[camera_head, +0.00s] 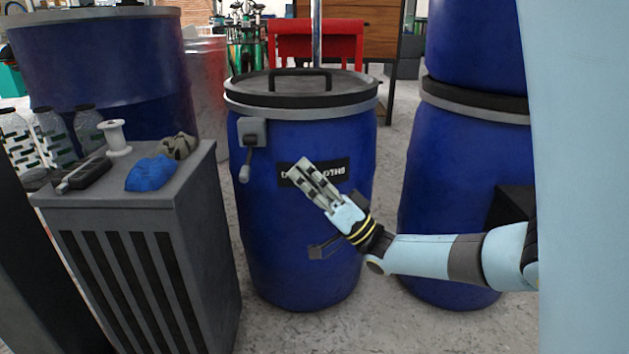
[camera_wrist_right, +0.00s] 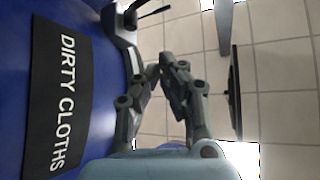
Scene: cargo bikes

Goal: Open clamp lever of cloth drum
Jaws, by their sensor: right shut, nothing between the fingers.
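The blue cloth drum (camera_head: 300,270) stands upright in the middle of the head view, under a black lid with a grey ring. Its clamp lever (camera_head: 245,165) hangs down from a grey plate at the drum's upper left. My right gripper (camera_head: 301,172) is shut and empty in front of the drum, right of the lever and apart from it, partly covering the black label. In the right wrist view, the shut fingers (camera_wrist_right: 160,72) are beside the drum (camera_wrist_right: 100,75) and its "DIRTY CLOTHS" label (camera_wrist_right: 57,100). My left gripper is out of view.
A grey cabinet (camera_head: 120,200) left of the drum holds a blue cloth (camera_head: 150,173), a white spool (camera_head: 115,137) and a black tool (camera_head: 84,174). Stacked blue drums (camera_head: 460,165) stand at right. A red chair (camera_head: 318,40) is behind. Bare floor separates the drums.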

